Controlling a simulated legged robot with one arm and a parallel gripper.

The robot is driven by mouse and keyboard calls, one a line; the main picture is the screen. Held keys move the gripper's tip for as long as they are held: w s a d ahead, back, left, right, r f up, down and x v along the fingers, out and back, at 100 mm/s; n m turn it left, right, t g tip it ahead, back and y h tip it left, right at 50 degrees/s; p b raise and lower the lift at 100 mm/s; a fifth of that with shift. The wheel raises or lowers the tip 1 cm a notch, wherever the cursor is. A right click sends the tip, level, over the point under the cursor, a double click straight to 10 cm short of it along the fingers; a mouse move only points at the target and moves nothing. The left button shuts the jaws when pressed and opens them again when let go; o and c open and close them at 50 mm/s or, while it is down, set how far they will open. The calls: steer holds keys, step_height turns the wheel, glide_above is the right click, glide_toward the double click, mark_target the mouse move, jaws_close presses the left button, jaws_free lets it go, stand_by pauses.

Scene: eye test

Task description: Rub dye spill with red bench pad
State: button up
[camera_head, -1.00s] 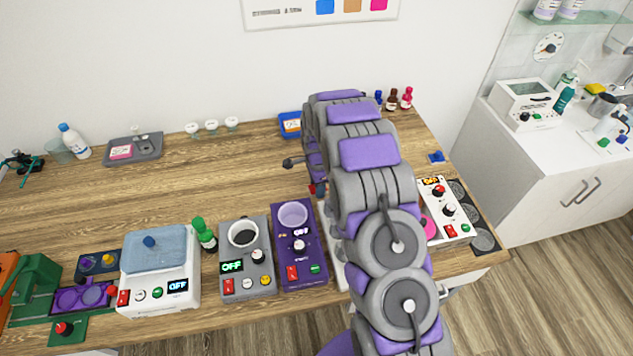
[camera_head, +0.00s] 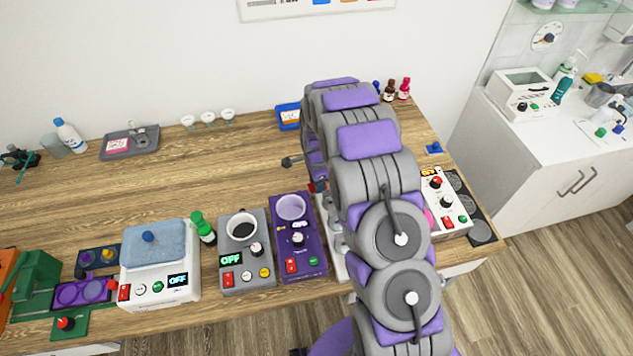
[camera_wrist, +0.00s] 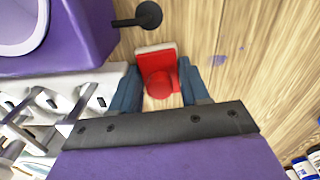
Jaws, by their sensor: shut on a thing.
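The red bench pad (camera_wrist: 155,58) has a red block with a round red knob and a pale edge along its far side. My gripper (camera_wrist: 162,84) is shut on it, with a blue-grey finger on either side of the knob. The dye spill (camera_wrist: 218,60) shows in the wrist view as small blue-violet spots on the wood, to the right of the pad and apart from it. In the head view my arm covers most of the gripper and pad. I cannot tell whether the pad touches the bench.
The purple device (camera_head: 298,235) stands left of my arm and shows at the upper left in the wrist view. A black rod with a round end (camera_wrist: 148,14) lies just beyond the pad. A blue tray (camera_head: 288,116) and bottles (camera_head: 404,88) stand behind. Bare wood lies left of my arm.

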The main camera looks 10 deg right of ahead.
steer(key=shift+w+r, duration=0.1)
steer(key=shift+w, duration=1.7)
steer(key=shift+w+f+p, duration=0.2)
steer(key=shift+w+p, duration=0.2)
steer(key=shift+w, duration=2.85)
steer(key=shift+r+p, duration=0.7)
steer(key=shift+r, duration=2.3)
step_height(320, 180, up, 3)
steer(key=shift+p, duration=0.45)
